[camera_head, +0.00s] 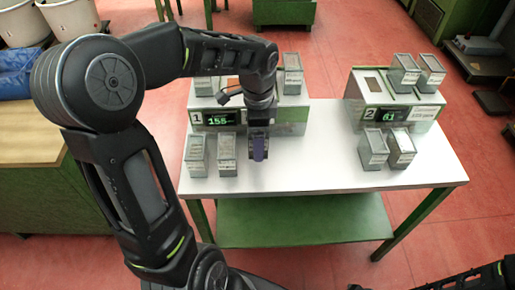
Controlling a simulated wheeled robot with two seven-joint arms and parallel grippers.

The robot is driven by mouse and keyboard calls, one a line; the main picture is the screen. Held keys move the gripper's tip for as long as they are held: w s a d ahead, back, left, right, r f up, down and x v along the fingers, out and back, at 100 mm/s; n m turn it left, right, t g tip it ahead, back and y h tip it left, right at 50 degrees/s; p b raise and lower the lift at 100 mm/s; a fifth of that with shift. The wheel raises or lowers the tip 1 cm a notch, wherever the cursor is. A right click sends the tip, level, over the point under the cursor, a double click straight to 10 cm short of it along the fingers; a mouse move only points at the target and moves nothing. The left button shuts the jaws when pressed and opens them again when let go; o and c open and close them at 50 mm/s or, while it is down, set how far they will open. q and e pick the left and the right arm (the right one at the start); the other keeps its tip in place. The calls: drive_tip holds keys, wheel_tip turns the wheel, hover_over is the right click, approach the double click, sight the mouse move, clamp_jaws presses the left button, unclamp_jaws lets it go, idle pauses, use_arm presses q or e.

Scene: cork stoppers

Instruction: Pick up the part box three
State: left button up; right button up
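Several small grey part boxes stand on and around two numbered stations; I cannot read which is box three. In front of station 1 stand a box (196,157) and another box (227,157). Another box (291,76) is on top of that station. In front of station 2 are a box (373,150) and a box (401,151); two more, a box (404,72) and a box (431,73), are on its top. My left gripper (258,150) points down before station 1, right of the front boxes and apart from them. Something purple shows at its fingertips; its opening is unclear.
The white table (310,165) has bare room between the stations and along its front. Station 1 (292,120) shows a lit display, as does station 2 (420,112). A green-sided bench (40,190) stands at left. My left arm covers part of station 1.

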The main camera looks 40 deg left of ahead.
use_arm(q)
drive_tip(key=shift+r, duration=1.15)
drive_tip(key=w+d+f+n, duration=0.1)
drive_tip(key=w+d+n, duration=0.2)
drive_tip(key=w+d+f+n, duration=0.2)
drive_tip(key=w+d+n, duration=0.1)
drive_tip(key=d, duration=0.1)
drive_tip(key=w+d+f+n, duration=0.1)
drive_tip(key=w+d+n, duration=0.2)
drive_tip(key=d+n, duration=0.1)
drive_tip(key=shift+w+d+f, duration=0.2)
drive_tip(key=shift+w+f, duration=0.15)
drive_tip(key=shift+w, duration=0.05)
drive_tip(key=shift+w+d+f+n, duration=0.15)
drive_tip(key=shift+w+d+n, duration=0.05)
drive_tip(key=shift+d+n, duration=0.1)
